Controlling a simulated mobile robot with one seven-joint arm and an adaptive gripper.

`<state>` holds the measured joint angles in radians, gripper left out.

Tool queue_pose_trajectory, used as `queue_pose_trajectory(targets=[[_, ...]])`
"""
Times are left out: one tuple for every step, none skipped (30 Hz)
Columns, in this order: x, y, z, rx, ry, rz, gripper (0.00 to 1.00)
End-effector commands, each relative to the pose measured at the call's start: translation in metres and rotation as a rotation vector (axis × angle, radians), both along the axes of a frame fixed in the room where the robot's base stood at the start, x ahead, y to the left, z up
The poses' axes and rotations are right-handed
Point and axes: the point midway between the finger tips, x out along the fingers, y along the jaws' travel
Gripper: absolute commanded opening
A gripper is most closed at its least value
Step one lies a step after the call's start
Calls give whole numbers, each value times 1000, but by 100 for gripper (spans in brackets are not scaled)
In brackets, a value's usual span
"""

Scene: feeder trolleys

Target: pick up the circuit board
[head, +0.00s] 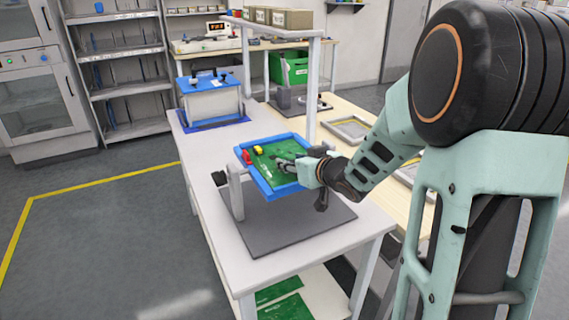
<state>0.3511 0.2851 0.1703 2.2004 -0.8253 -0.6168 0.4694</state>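A green circuit board (264,164) sits inside a blue frame (262,188), slightly tilted in view. A yellow part (257,150) and a red part (246,157) show at its far left corner. The frame is held up by a grey fixture (236,190) above a dark grey mat (270,235) on the white table. My gripper (284,165) reaches in from the right, over the right part of the board. Its fingers are small and dark here. I cannot tell whether they touch the board or are open.
More green boards (285,308) lie on the table's lower shelf. A white and blue box (210,98) stands at the table's far end. An upright post (312,90) carries a shelf with bins behind the frame. The table's left edge (205,215) is clear.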

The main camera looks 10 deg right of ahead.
Motion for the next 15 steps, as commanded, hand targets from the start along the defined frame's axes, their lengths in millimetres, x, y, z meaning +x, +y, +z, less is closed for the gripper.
queue_pose_trajectory(targets=[[0, 0, 0, 0, 0, 0, 36], [0, 0, 0, 0, 0, 0, 36], [0, 0, 0, 0, 0, 0, 36], [0, 0, 0, 0, 0, 0, 33], [0, 0, 0, 0, 0, 0, 30], [0, 0, 0, 0, 0, 0, 25], [0, 0, 0, 0, 0, 0, 22], [0, 0, 1, 0, 0, 0, 19], [0, 0, 1, 0, 0, 0, 14], [0, 0, 1, 0, 0, 0, 11], [0, 0, 1, 0, 0, 0, 8], [0, 0, 1, 0, 0, 0, 3], [-1, 0, 1, 0, 0, 0, 0], [-1, 0, 1, 0, 0, 0, 0], [-1, 0, 1, 0, 0, 0, 0]])
